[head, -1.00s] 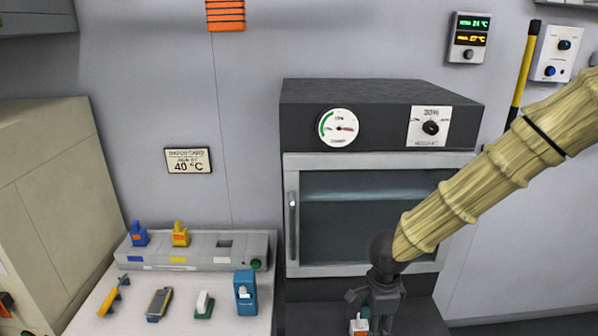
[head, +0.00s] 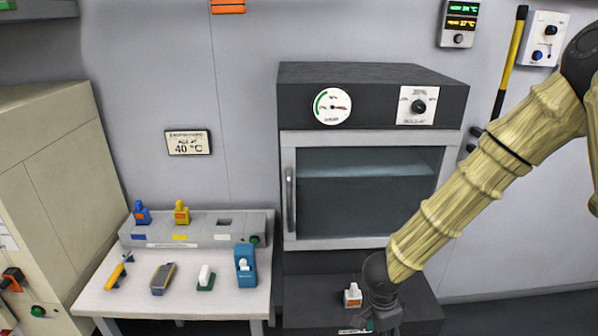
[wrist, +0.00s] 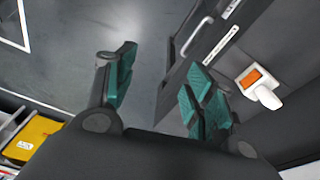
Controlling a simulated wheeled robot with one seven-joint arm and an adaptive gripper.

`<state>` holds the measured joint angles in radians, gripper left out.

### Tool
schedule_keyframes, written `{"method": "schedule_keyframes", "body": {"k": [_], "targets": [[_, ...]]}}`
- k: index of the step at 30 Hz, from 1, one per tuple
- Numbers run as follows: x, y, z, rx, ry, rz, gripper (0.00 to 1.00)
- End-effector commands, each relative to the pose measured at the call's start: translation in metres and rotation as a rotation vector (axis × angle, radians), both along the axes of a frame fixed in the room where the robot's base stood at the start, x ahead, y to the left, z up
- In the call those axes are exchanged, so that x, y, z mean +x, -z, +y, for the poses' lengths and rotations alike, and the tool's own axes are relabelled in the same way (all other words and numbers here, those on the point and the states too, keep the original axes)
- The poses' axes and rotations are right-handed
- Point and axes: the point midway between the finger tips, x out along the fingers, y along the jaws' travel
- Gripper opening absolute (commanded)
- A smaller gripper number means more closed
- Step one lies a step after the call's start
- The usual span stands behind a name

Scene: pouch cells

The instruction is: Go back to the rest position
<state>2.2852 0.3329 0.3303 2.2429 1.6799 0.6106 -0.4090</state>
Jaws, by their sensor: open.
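My gripper (wrist: 160,95) is open in the wrist view, with its two teal-padded fingers apart and nothing between them. In the head view my gripper (head: 382,325) hangs low at the bottom edge, in front of the dark oven base, and its fingertips are mostly cut off. A small white object with an orange patch (head: 352,296) stands on the dark ledge just left of my gripper. It also shows in the wrist view (wrist: 262,90), to the right of the fingers and apart from them.
The oven (head: 365,195) with its glass door shut stands behind my arm. A white table (head: 225,303) at left holds a grey rack (head: 195,230) with blue and yellow pieces, and several small tools. A beige cabinet (head: 60,190) is at far left. Open floor shows at right (head: 520,318).

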Motion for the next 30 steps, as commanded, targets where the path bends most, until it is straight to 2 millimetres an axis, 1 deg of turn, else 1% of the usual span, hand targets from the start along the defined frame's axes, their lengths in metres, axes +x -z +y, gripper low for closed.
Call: {"method": "schedule_keyframes", "body": {"k": [1,5,9,15,23,26,30], "targets": [[-0.006,0.012,-0.005,-0.02,-0.031,0.007,0.53],[-0.021,0.041,-0.02,-0.071,-0.143,0.013,0.53],[-0.041,0.075,-0.035,-0.122,-0.293,0.022,0.53],[-0.073,0.119,-0.048,-0.155,-0.514,0.035,0.53],[-0.124,0.168,-0.05,-0.128,-0.806,0.056,0.53],[-0.146,0.184,-0.047,-0.097,-0.916,0.065,0.53],[-0.183,0.203,-0.041,-0.032,-1.063,0.079,0.53]]}}
